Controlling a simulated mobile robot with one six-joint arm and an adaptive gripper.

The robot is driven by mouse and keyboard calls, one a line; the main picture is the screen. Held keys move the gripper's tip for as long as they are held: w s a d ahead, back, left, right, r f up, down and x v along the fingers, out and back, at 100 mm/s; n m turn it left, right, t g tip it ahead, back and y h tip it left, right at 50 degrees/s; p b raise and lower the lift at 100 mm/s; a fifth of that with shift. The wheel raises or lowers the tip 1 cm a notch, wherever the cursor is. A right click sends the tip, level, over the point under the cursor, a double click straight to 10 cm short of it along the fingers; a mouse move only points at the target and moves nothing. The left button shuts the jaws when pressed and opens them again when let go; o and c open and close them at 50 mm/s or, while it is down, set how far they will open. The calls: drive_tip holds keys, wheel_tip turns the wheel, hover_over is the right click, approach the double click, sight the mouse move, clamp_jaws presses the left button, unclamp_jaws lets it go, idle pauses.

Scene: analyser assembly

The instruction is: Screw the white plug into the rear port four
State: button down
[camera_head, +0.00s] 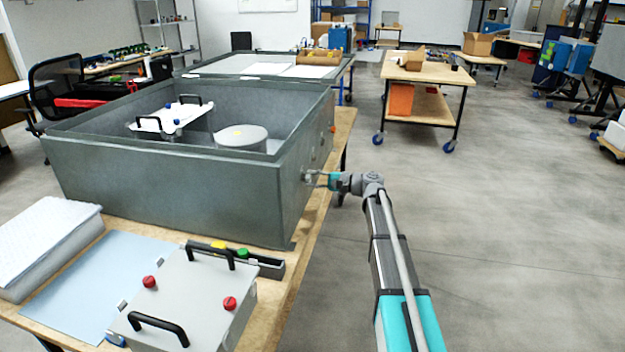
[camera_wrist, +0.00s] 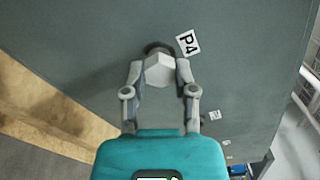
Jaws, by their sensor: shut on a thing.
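In the wrist view my gripper (camera_wrist: 159,75) is shut on the white plug (camera_wrist: 159,70), one finger on each side of it. The plug's far end is at a dark round port (camera_wrist: 157,47) in the grey-green wall, beside a label reading P4 (camera_wrist: 188,43). How deep the plug sits in the port I cannot tell. In the head view my gripper (camera_head: 310,178) is at the right side wall of the large grey box (camera_head: 170,185). The plug is too small to make out there.
More labels run along the same wall; a small one (camera_wrist: 215,115) is lower right. The box stands on a wooden table (camera_head: 285,300). A grey lid with black handles (camera_head: 190,290) lies in front.

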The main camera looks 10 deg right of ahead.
drive_tip(key=m, duration=0.7)
drive_tip(key=shift+w+d+r, duration=0.1)
drive_tip(key=shift+w, duration=0.15)
drive_tip(key=c, duration=0.5)
unclamp_jaws()
drive_tip(key=shift+c, duration=0.2)
drive_tip(key=shift+s, duration=0.1)
drive_tip(key=n, duration=2.3)
drive_tip(key=shift+s+a+n, duration=0.2)
drive_tip(key=shift+s+n, duration=0.1)
drive_tip(key=shift+s, duration=0.1)
